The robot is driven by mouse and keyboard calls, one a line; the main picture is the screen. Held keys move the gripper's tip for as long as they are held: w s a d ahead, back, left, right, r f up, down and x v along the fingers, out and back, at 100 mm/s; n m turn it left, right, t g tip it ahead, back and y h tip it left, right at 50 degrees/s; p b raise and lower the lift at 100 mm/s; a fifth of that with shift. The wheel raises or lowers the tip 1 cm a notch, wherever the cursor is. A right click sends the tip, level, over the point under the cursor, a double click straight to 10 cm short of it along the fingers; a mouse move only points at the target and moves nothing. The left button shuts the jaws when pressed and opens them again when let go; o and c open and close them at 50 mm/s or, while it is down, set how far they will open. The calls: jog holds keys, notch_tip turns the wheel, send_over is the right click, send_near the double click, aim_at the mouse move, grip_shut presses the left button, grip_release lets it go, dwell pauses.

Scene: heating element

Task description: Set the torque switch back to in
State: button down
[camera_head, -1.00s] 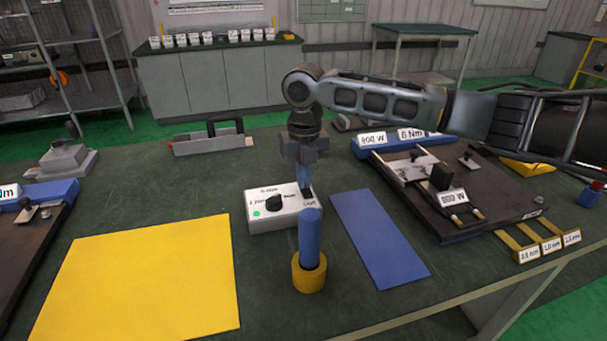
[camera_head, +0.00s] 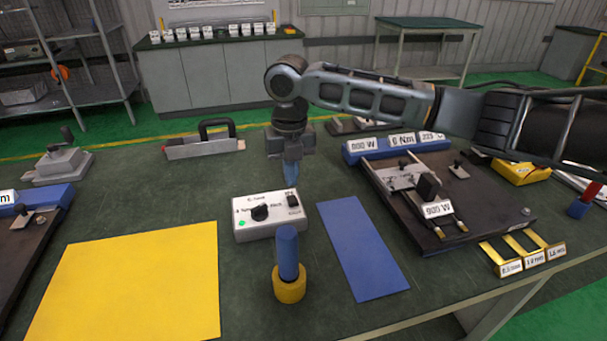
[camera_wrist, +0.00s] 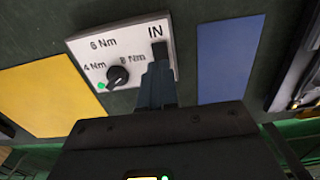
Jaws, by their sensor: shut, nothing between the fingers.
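The torque box (camera_head: 268,228) is a white box on the green table, with a black round knob (camera_head: 260,213) and a small black switch (camera_head: 293,200) at its right end. In the wrist view the switch (camera_wrist: 159,51) sits just below the printed word IN. The knob (camera_wrist: 117,76) has 4, 6 and 8 Nm marks around it, and a green dot (camera_wrist: 101,86) lies at its lower left. My gripper (camera_head: 292,182) is shut and empty, pointing down just above the switch end. In the wrist view its fingertips (camera_wrist: 157,68) cover the area below the switch; contact cannot be told.
A blue screwdriver (camera_head: 288,250) stands in a yellow holder (camera_head: 289,287) in front of the box. A yellow mat (camera_head: 130,285) lies left and a blue mat (camera_head: 362,255) right. A dark fixture (camera_head: 445,225) stands further right. A clamp-like tool (camera_head: 203,145) lies behind left.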

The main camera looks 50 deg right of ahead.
aim_at(292, 198)
notch_tip(292, 198, up, 10)
jog(key=b, duration=0.1)
jog(key=shift+f, duration=0.1)
dwell(0.8)
